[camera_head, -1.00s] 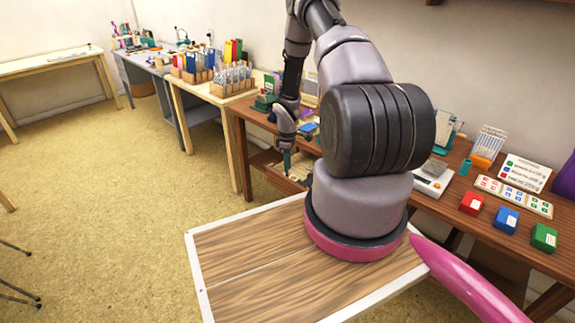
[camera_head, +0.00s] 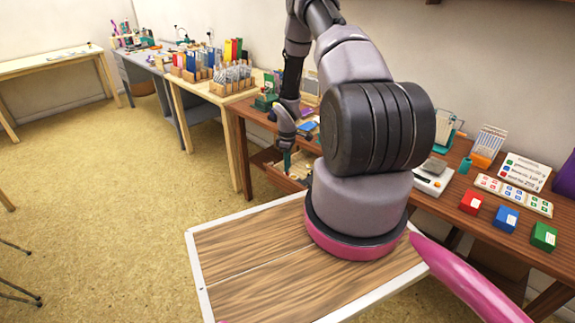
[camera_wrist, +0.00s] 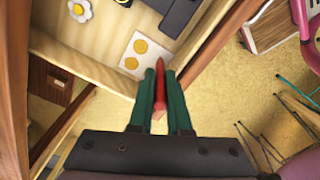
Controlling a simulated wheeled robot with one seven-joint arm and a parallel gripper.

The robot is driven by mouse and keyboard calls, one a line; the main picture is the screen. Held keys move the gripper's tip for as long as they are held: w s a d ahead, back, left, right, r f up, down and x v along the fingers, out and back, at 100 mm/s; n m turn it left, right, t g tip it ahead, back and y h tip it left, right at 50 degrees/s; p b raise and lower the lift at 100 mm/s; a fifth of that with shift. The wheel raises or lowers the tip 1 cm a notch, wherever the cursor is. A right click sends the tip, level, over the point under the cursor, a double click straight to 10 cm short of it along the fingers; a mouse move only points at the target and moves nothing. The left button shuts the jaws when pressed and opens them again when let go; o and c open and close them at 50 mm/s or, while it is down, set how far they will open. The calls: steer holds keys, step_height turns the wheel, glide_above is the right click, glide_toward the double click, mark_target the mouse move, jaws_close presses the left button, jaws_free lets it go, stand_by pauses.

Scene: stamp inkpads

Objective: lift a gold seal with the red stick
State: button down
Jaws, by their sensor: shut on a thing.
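My gripper (camera_wrist: 159,80) has two green fingers shut on a red stick (camera_wrist: 160,88), whose pointed tip sticks out past the fingertips in the wrist view. A white sheet (camera_wrist: 124,66) with two round gold seals lies on the pale wooden floor of an open drawer (camera_wrist: 98,73). One gold seal (camera_wrist: 140,47) is farther from my gripper and the other gold seal (camera_wrist: 131,63) is nearer. In the head view my gripper (camera_head: 287,163) points down at the drawer; the seals are too small to make out.
A white and yellow flower-like piece (camera_wrist: 79,10) and dark items lie in the drawer, whose wooden walls stand close around. The wooden desk (camera_head: 425,190) above bears red, blue and green boxes and a scale. Yellow floor is open at the left.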

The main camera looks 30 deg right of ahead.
steer(key=shift+r, duration=3.5)
